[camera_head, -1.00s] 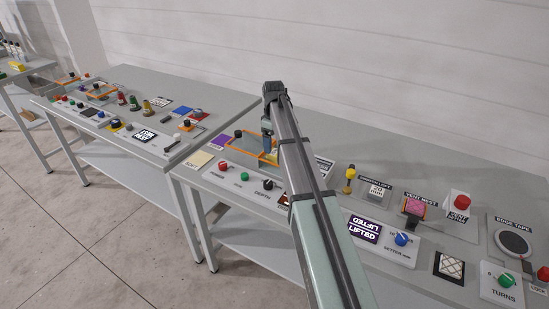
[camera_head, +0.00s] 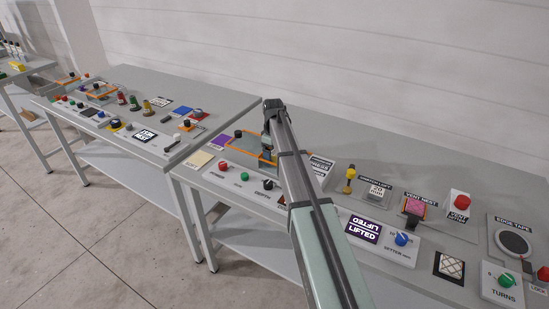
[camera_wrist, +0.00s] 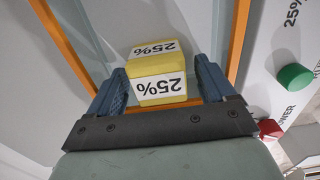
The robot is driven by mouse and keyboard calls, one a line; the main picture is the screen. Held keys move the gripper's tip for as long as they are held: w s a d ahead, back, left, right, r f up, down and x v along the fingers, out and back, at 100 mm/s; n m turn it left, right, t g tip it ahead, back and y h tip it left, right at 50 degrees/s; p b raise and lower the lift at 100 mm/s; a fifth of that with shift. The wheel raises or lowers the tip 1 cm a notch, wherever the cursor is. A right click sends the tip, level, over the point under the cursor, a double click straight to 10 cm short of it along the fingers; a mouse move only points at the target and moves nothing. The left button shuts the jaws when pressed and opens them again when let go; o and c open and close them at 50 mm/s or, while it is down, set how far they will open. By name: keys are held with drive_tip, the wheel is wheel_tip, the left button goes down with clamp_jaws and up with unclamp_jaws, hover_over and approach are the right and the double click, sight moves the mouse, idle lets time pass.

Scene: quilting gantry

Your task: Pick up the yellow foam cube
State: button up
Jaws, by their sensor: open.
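The yellow foam cube (camera_wrist: 160,76) shows in the wrist view, with white labels reading "25%" on its top and near side. It sits on a grey surface inside an orange frame (camera_wrist: 238,42). My gripper (camera_wrist: 159,82) is open, with one blue finger to the left of the cube and one to the right. The near part of the cube is between the fingers, and small gaps seem to show at the sides. In the head view my gripper (camera_head: 268,150) is low over the orange frame, and my arm hides the cube there.
A green knob (camera_wrist: 295,77) and a red knob (camera_wrist: 270,128) stand right of the frame in the wrist view. A "LIFTED" display (camera_head: 363,230) and a blue knob (camera_head: 402,239) are to the right.

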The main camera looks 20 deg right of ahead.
drive_tip(key=shift+c, duration=0.5)
drive_tip(key=c, duration=0.9)
